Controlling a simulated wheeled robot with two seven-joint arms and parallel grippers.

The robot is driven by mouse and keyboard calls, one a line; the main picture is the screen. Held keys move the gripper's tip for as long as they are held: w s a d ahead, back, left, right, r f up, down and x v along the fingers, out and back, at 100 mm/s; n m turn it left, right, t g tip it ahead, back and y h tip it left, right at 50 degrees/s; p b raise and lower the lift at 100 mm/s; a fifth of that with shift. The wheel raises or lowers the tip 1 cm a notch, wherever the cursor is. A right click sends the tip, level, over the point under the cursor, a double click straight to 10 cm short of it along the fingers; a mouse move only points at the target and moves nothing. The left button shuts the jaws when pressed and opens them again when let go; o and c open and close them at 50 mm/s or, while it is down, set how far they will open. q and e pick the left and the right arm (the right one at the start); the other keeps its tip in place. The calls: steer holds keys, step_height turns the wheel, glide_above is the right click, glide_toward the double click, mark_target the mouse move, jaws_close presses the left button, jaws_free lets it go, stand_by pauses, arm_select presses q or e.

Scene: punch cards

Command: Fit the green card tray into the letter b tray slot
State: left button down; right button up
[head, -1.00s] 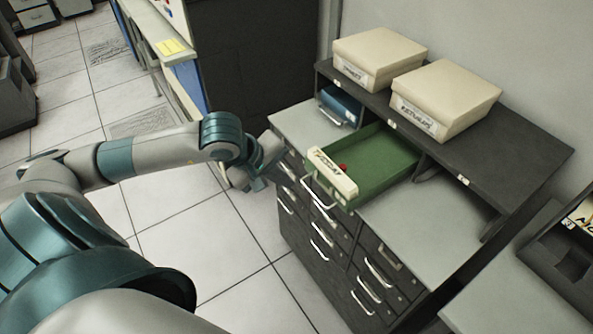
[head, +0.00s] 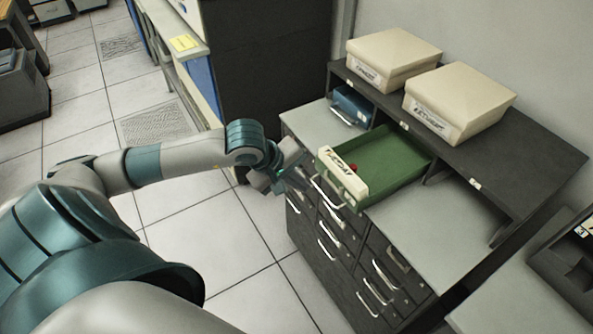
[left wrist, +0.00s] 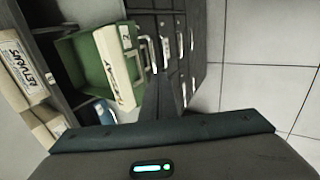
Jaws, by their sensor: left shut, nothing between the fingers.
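The green card tray (head: 390,158) sits partly inside a slot under the dark shelf, its front sticking out over the grey cabinet top. In the left wrist view the green tray (left wrist: 83,58) appears beyond the gripper. My left gripper (head: 290,172) is shut and empty, just left of the tray's front and apart from it. I cannot read a letter b on any slot. My right gripper is not in view.
A blue tray (head: 351,104) stands in the slot to the left. Two cream boxes (head: 394,58) (head: 460,100) rest on the shelf top (head: 540,160). Cabinet drawers with handles lie below. The cabinet top (head: 425,225) right of the tray is clear.

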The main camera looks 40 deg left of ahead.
arm_select(q)
steer(key=b+x, duration=0.5)
steer(key=x, duration=0.2)
stand_by(0.3)
stand_by(0.3)
steer(key=shift+w, duration=0.1)
